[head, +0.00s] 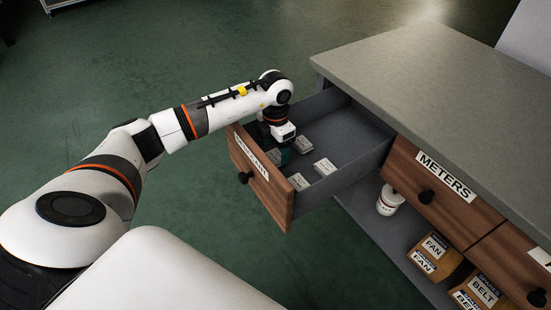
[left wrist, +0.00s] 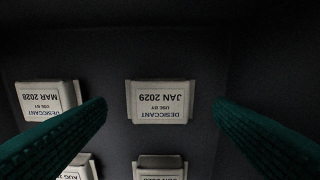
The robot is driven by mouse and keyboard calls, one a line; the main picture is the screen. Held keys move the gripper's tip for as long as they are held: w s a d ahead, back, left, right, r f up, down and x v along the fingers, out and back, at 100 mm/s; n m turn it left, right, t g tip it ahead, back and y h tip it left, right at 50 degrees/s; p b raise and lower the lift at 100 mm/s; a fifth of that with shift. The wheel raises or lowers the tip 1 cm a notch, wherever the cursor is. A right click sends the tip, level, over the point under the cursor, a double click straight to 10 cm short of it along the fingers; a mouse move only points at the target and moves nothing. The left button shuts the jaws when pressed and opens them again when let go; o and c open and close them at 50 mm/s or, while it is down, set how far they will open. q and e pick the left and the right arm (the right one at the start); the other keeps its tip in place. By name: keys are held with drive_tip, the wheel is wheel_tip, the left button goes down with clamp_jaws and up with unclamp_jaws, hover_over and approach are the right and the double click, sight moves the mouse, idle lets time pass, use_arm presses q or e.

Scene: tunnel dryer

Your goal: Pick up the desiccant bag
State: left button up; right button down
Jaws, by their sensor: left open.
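The open drawer (head: 262,183), its label partly hidden and ending in "CANT", holds several small pale desiccant bags. In the head view, one bag (head: 303,145) lies near the middle, another (head: 325,167) to the right and another (head: 298,182) near the front. My left gripper (head: 284,150) reaches down into the drawer. In the left wrist view its green fingers are spread and empty (left wrist: 160,108), either side of the bag marked JAN 2029 (left wrist: 161,102). The MAR 2028 bag (left wrist: 47,97) lies left; an AUG bag (left wrist: 78,170) and one more (left wrist: 160,168) are partly cut off.
The grey worktop (head: 430,95) overhangs the drawer's back. To the right is a shut METERS drawer (head: 440,195). Below, a shelf carries a white tub (head: 389,200) and FAN (head: 432,256) and BELT (head: 484,292) boxes. The green floor left of the drawer is clear.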

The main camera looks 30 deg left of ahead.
sight(275, 158)
use_arm(q)
wheel_tip(275, 158, down, 2)
drive_tip(key=shift+f, duration=0.2)
drive_tip(key=c, duration=1.1)
